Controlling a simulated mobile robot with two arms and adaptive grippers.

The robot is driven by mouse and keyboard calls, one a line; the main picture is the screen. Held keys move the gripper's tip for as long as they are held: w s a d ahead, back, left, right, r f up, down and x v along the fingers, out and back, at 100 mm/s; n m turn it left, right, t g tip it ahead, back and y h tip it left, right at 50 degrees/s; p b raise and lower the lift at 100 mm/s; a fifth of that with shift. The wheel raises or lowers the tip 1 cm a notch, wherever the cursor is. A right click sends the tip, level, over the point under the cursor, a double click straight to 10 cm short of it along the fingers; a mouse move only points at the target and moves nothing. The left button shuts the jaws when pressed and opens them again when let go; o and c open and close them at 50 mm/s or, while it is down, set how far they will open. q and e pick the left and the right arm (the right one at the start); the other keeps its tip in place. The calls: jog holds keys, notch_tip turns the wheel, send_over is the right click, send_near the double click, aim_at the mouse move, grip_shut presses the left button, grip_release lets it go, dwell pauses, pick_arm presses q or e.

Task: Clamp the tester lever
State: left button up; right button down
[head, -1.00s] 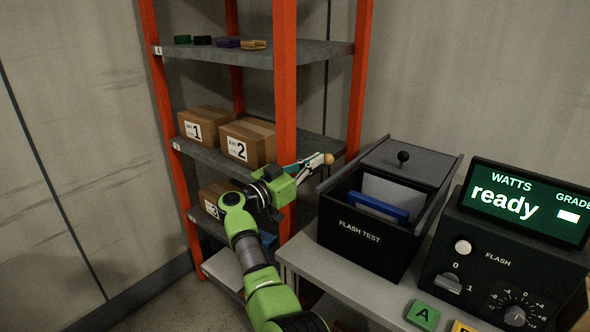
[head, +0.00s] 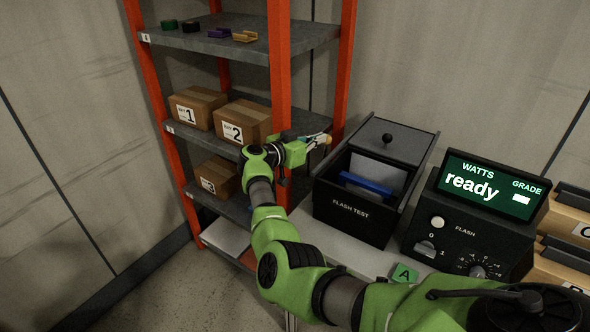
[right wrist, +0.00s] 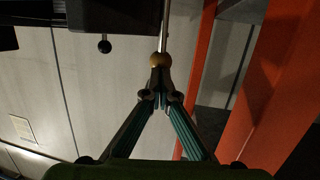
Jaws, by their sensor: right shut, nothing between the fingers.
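The tester (head: 350,208), a black box marked FLASH TEST, stands on the bench with a grey lid (head: 385,142) bearing a black knob. A tan ball (head: 327,139) shows at its left, at my right gripper's tips. In the right wrist view the ball (right wrist: 159,60) sits on a thin metal rod (right wrist: 164,28), seemingly the tester lever. My right gripper (head: 318,140) is shut and empty, its fingertips right at the ball; I cannot tell whether they touch it. The rod's far end is hidden. My left gripper is out of view.
An orange-framed shelf (head: 280,65) with numbered cartons (head: 243,121) stands close behind my right gripper. A console (head: 470,225) reading "ready" stands right of the tester. A blue-edged piece (head: 366,185) lies in the tester. A green A block (head: 404,273) lies on the bench.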

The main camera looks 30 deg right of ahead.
jog(key=shift+w+d+r+y+p, duration=0.15)
jog(key=shift+d+y+p, duration=0.2)
jog(key=shift+p, duration=0.3)
jog(key=shift+w+d+r+y+p, duration=0.15)
jog(key=shift+d+y+p, duration=0.2)
jog(key=shift+p, duration=0.3)
jog(key=shift+f, duration=0.1)
jog(key=w+r+p+v, duration=0.1)
jog(key=r+p+v, duration=0.1)
jog(key=p+v, duration=1)
jog(key=shift+s+a+r, duration=0.3)
jog(key=shift+a+r, duration=0.2)
jog(key=shift+r, duration=0.1)
